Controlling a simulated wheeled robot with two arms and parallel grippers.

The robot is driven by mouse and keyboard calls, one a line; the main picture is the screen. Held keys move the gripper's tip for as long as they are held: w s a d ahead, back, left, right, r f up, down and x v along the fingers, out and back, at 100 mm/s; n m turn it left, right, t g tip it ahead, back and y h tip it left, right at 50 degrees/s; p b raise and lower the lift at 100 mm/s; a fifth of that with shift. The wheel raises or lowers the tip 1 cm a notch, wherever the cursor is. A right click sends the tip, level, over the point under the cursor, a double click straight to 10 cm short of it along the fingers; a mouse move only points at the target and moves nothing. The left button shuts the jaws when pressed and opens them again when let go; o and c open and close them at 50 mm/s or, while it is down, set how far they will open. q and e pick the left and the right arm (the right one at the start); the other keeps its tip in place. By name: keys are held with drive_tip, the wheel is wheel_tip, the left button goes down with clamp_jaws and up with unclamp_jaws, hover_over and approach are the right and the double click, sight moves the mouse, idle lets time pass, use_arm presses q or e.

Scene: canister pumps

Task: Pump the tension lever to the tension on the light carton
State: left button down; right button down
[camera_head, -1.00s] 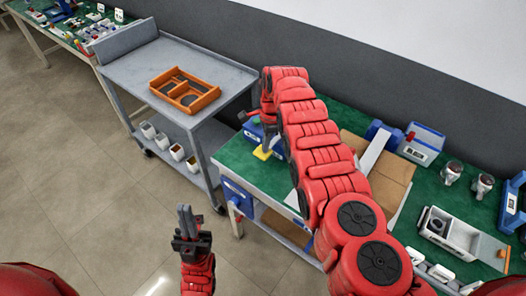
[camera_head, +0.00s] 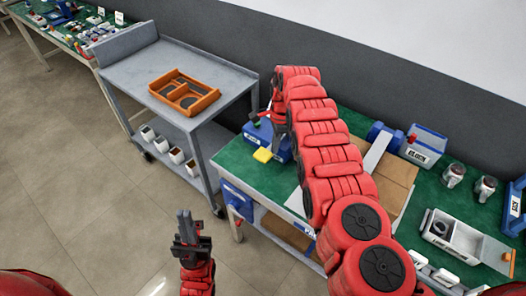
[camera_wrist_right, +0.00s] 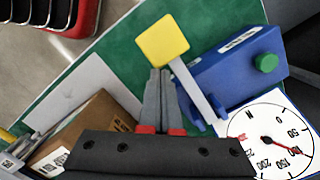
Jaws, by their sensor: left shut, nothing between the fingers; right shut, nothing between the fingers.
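In the right wrist view a blue pump unit (camera_wrist_right: 240,65) has a grey lever ending in a square yellow pad (camera_wrist_right: 162,40), and a green knob (camera_wrist_right: 266,62). A round white gauge (camera_wrist_right: 272,138) with a red needle lies beside it, partly cut off; I cannot read its value surely. My right gripper (camera_wrist_right: 160,75) is shut and empty, its tips just below the yellow pad and left of the lever; contact is unclear. The pad (camera_head: 262,155) also shows in the head view. A brown carton (camera_wrist_right: 88,125) sits lower left. My left gripper (camera_head: 184,215) is shut and empty over the floor.
The green-topped bench (camera_head: 345,118) also holds a blue bin (camera_head: 425,147), metal canisters (camera_head: 453,175) and a grey box (camera_head: 450,230). A grey trolley (camera_head: 220,68) with an orange tray (camera_head: 183,92) stands left of it. Floor in front is clear.

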wheel_tip(320, 180, up, 17)
drive_tip(key=d+p, duration=0.1)
drive_tip(key=p, duration=0.3)
drive_tip(key=shift+w+d+p, duration=0.25)
drive_tip(key=shift+d+p, duration=0.1)
drive_tip(key=shift+s+f, duration=0.1)
drive_tip(key=shift+f, duration=0.05)
idle(0.6)
